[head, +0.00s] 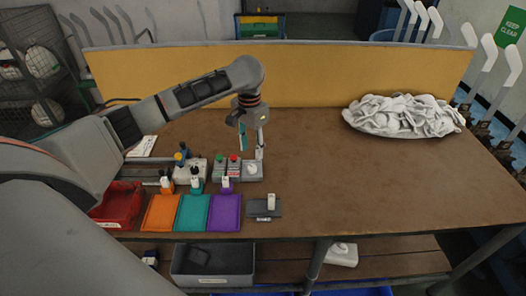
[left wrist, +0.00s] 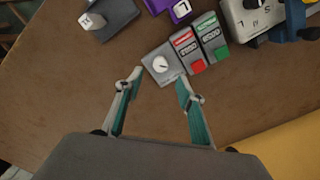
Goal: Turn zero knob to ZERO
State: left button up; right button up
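The zero knob (head: 252,168) appears to be the round white dial on a small grey box (head: 246,177) near the middle of the table. The dial also shows in the left wrist view (left wrist: 161,64), on its grey box (left wrist: 172,74). Its pointer setting is too small to read. My left gripper (head: 251,152) is above the knob with its fingers pointing down. In the left wrist view its two fingertips (left wrist: 158,78) are spread apart, one toward each side of the grey box. Nothing is between them, and I see no contact. My right gripper is not in view.
Red-button (left wrist: 197,66) and green-button (left wrist: 222,54) boxes stand right beside the knob box. A dark grey block with a white lever (head: 270,202) is nearer the front edge. Orange, teal and purple mats (head: 225,222) lie left. White cloth (head: 400,117) is heaped right; the table between is clear.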

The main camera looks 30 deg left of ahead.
aim_at(252, 167)
pick_arm(q)
jog(key=shift+w+f, duration=0.15)
jog(key=shift+f, duration=0.35)
notch_tip(252, 167, down, 7)
jog(key=shift+r+b, duration=0.2)
jog(key=shift+b, duration=0.3)
grip_shut()
